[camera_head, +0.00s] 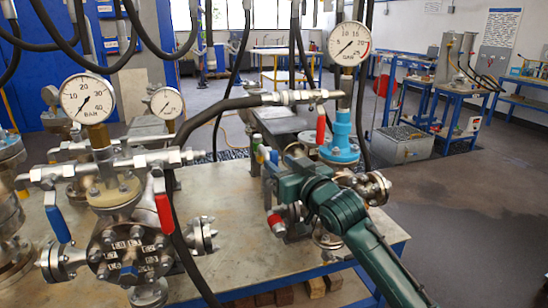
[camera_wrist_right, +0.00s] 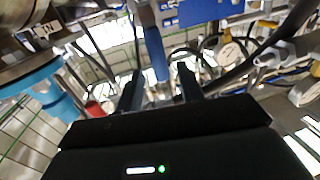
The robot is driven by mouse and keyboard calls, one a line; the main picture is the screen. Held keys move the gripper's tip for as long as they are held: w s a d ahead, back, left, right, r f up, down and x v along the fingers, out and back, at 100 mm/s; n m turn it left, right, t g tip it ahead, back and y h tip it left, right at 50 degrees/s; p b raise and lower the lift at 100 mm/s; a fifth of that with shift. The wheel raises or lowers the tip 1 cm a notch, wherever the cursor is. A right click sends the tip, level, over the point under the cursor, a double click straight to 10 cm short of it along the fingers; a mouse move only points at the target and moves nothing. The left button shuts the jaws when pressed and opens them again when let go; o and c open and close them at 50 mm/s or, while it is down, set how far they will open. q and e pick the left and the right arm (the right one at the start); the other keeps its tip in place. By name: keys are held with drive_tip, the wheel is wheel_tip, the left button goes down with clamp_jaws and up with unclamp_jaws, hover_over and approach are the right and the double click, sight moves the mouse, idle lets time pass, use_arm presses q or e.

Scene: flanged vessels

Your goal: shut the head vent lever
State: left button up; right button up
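My right gripper (camera_wrist_right: 159,88) shows in the right wrist view with its two dark fingers apart. A blue lever handle (camera_wrist_right: 154,48) hangs upright in line with the gap between them; I cannot tell whether they touch it. In the head view my dark green right arm reaches to the right vessel, and its wrist hides much of the fittings there. A small blue handle (camera_head: 274,157) shows just left of the wrist. A red lever (camera_head: 320,128) stands upright beside the vessel's blue collar (camera_head: 340,151). No label marks the head vent lever. My left gripper is out of view.
The left vessel (camera_head: 125,245) carries a blue lever (camera_head: 57,224), a red lever (camera_head: 164,213) and a gauge (camera_head: 87,98). A black hose (camera_head: 215,112) arches between the vessels. Another gauge (camera_head: 349,44) rises above the right vessel. The bench top (camera_head: 240,235) between them is bare.

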sight(276, 161)
drive_tip(key=shift+x, duration=1.95)
clamp_jaws()
